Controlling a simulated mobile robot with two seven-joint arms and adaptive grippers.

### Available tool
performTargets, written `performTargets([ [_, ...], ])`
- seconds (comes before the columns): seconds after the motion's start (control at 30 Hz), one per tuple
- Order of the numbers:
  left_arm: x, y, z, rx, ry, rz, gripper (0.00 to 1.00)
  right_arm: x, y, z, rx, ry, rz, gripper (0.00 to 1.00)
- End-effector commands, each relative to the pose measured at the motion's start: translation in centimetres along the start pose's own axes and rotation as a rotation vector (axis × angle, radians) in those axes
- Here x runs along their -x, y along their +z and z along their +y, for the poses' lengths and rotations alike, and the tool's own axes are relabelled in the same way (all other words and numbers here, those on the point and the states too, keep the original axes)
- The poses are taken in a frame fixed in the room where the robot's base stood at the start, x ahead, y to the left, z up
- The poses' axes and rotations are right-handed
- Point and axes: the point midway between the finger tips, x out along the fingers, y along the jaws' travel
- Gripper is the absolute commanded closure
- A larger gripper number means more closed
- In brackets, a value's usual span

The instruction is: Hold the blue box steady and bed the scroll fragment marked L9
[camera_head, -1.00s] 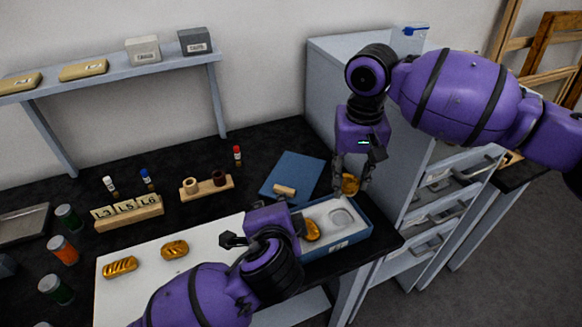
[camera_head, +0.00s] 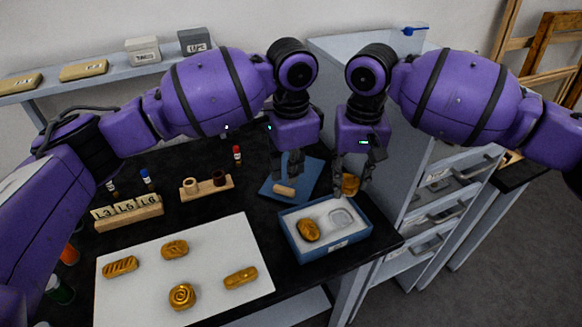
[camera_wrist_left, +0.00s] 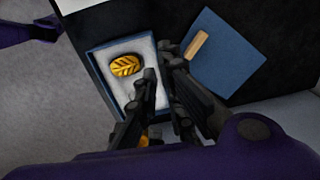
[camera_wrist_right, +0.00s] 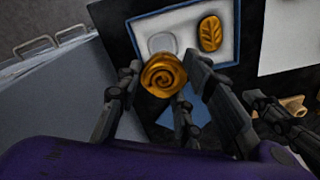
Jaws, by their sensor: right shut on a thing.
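The open blue box (camera_head: 306,258) stands near the table's right edge. Its white bed has a leaf-marked gilt piece (camera_head: 308,230) in the left hollow and an empty hollow (camera_head: 341,217) on the right. My right gripper (camera_head: 352,182) is shut on a gilt fragment with a spiral scroll (camera_wrist_right: 163,75), held behind and above the box, apart from it. No L9 mark is readable on it. My left gripper (camera_head: 288,174) hangs behind the box's left side, above the blue panel, apart from the box. Its fingertips look close together in the left wrist view (camera_wrist_left: 158,65); whether they meet is unclear.
The flat blue panel (camera_head: 310,180) bears a small wooden piece (camera_head: 284,190). A white board (camera_head: 210,250) carries several gilt fragments. A lettered wooden rack (camera_head: 128,212) and a holder with cups (camera_head: 207,188) stand left. Grey drawers (camera_head: 435,205) stand right.

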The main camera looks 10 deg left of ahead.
Motion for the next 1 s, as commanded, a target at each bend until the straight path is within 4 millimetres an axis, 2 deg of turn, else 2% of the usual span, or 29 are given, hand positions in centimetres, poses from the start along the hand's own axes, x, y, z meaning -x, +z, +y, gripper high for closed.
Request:
performTargets([
  [0.1,0.7,-0.1,0.2,0.024,0.033,-0.005,0.92,0.0,0.0,0.0,0.000,0.000,0.000,0.84],
  [0.23,-0.1,-0.1,0.3,0.031,0.044,-0.007,0.92,0.0,0.0,0.0,0.000,0.000,0.000,0.84],
  [0.7,-8.4,0.0,0.7,0.029,0.043,-0.006,0.92,0.0,0.0,0.0,0.000,0.000,0.000,0.84],
  [1.0,-11.0,0.0,0.8,0.027,0.041,-0.005,0.92,0.0,0.0,0.0,0.000,0.000,0.000,0.84],
])
